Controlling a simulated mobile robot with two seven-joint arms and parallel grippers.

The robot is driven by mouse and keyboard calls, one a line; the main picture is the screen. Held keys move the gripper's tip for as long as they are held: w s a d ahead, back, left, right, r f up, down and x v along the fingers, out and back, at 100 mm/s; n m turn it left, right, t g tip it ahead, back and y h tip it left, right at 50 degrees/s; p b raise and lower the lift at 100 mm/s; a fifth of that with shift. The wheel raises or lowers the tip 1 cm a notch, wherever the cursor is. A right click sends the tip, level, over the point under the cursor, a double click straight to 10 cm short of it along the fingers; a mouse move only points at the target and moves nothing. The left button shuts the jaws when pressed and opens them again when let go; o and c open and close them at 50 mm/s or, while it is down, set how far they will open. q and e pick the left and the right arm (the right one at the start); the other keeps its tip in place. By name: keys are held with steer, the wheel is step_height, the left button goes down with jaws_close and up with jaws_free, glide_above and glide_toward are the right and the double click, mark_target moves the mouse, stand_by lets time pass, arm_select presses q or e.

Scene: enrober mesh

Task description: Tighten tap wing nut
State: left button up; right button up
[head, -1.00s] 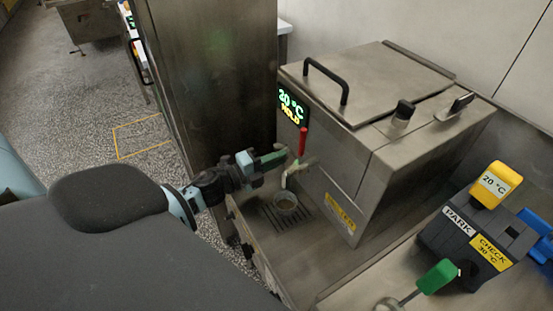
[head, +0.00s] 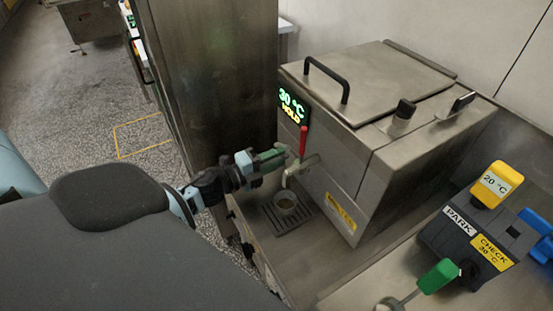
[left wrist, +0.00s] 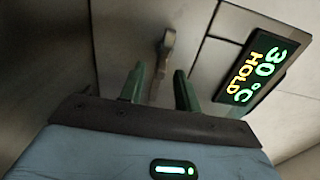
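The tap (head: 297,171) sticks out of the front of the steel tank, with a red lever (head: 303,140) standing up behind it. My left gripper (head: 283,154) is beside the tap, on its left. In the left wrist view its two green fingers (left wrist: 159,82) are apart with nothing between them. A grey metal piece (left wrist: 166,52) shows beyond the fingertips, roughly in line with the gap; it looks like the wing nut, but I cannot be sure. I see no contact. My right gripper is not in view.
The tank (head: 345,175) carries a display (head: 292,104) reading 30 °C HOLD. A steel column (head: 215,80) rises behind my left arm. A dark holder (head: 465,245) with coloured handles is at the right.

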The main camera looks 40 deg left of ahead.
arm_select(q)
steer(key=v, duration=0.6)
steer(key=shift+s+a+f+b, duration=0.1)
steer(key=shift+s+b, duration=0.15)
steer(key=shift+b, duration=0.05)
steer(key=shift+s+a, duration=0.15)
steer(key=shift+s, duration=0.2)
